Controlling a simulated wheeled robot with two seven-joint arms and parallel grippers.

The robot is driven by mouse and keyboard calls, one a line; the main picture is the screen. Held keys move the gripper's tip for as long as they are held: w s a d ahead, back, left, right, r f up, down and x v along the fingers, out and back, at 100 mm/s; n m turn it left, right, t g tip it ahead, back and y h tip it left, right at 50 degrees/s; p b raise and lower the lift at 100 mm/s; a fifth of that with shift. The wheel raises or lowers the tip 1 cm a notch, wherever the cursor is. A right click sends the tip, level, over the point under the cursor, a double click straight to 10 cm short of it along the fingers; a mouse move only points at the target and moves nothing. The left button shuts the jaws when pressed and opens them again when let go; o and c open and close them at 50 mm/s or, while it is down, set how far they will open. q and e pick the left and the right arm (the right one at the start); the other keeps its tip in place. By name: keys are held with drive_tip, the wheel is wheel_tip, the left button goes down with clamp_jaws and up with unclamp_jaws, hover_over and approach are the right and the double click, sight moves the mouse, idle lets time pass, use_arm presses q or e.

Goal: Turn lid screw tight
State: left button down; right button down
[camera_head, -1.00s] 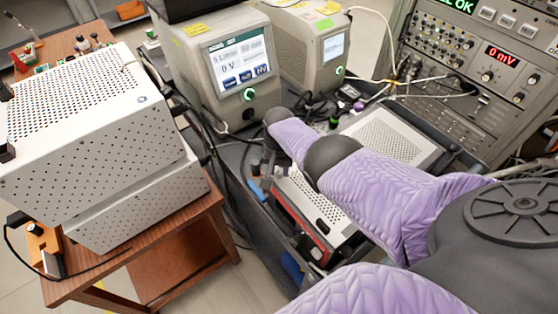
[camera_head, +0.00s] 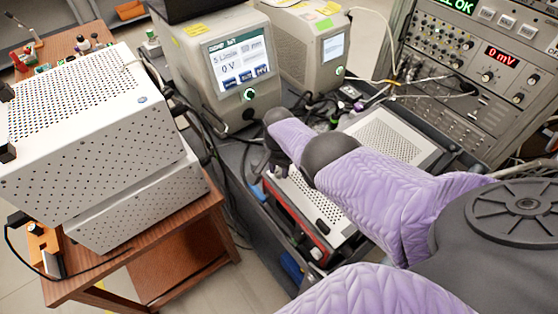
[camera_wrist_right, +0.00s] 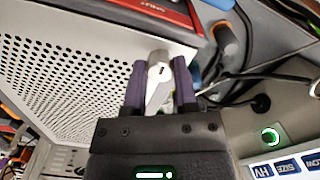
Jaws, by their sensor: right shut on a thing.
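The perforated white metal lid (camera_wrist_right: 85,75) of the red-edged box fills the left of the right wrist view. The box also shows in the head view, partly behind my right arm, with its perforated lid (camera_head: 318,203) on top. A pale, silvery screw (camera_wrist_right: 160,68) with a rounded, slotted end sits at the lid's edge. My right gripper (camera_wrist_right: 159,82) is shut on this screw, one dark purple finger on each side. In the head view my right gripper (camera_head: 271,165) is small and dark at the box's far left corner. My left gripper is not in view.
Two instruments with screens, the nearer one (camera_head: 233,65) and one behind (camera_head: 305,45), stand beyond the box. Cables (camera_wrist_right: 245,95) hang close to the right gripper. A large white perforated case (camera_head: 90,130) stands on a wooden cart at left. A control rack (camera_head: 470,80) is at right.

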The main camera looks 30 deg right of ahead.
sight(279, 171)
drive_tip(key=shift+c, duration=1.9)
unclamp_jaws()
wheel_tip(279, 171, up, 10)
drive_tip(key=p, duration=0.8)
drive_tip(key=shift+p, duration=0.35)
